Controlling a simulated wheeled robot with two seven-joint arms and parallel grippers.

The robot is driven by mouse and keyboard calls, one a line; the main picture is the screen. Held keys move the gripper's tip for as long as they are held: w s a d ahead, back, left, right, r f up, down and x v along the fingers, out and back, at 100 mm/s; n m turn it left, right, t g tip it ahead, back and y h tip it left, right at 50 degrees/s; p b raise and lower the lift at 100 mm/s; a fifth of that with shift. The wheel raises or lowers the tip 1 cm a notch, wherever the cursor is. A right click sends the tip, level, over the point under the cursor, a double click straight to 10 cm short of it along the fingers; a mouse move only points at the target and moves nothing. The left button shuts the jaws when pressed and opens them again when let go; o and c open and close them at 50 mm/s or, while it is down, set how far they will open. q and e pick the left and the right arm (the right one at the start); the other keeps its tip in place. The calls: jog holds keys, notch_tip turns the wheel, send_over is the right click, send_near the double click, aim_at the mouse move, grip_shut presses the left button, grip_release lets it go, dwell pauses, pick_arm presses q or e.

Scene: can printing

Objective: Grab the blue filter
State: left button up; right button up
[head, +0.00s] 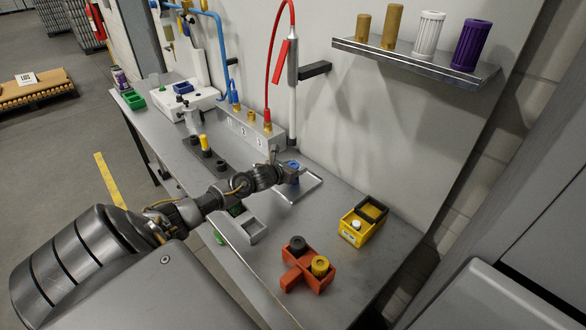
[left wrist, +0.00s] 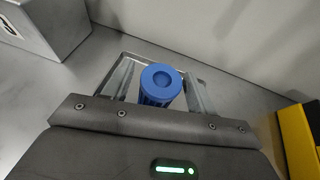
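The blue filter (head: 294,166) stands upright in a shallow metal tray (head: 313,187) on the workbench. In the left wrist view the blue filter (left wrist: 161,84) shows its ribbed side and round top with a hole. My left gripper (head: 286,175) reaches in from the left at the filter. In the left wrist view the fingers of my left gripper (left wrist: 160,92) stand apart on either side of the filter, with gaps visible, so it is open around it. The filter's lower part is hidden behind the gripper body. My right gripper is not in view.
A yellow bin (head: 362,222) and a red bin (head: 307,272) with a black and a yellow part stand on the bench to the right. A grey box (head: 245,131) with red and blue hoses is behind. A wall shelf (head: 415,62) holds brass, white and purple filters.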

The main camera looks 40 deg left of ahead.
pick_arm(q)
jog(key=c, duration=0.9)
jog(key=shift+r, duration=0.6)
jog(key=shift+s+d+r+b, duration=0.25)
jog(key=shift+s+r+b, duration=0.45)
jog(key=shift+s+r, duration=1.45)
jog(key=shift+s+d+r+b, duration=0.2)
jog(key=shift+s+r+b, duration=0.55)
jog(key=shift+s+r, duration=1.4)
jog(key=shift+s+d+r+b, duration=0.25)
jog(key=shift+s+r+b, duration=0.45)
jog(key=shift+s+r, duration=1.45)
jog(key=shift+s+f, duration=0.55)
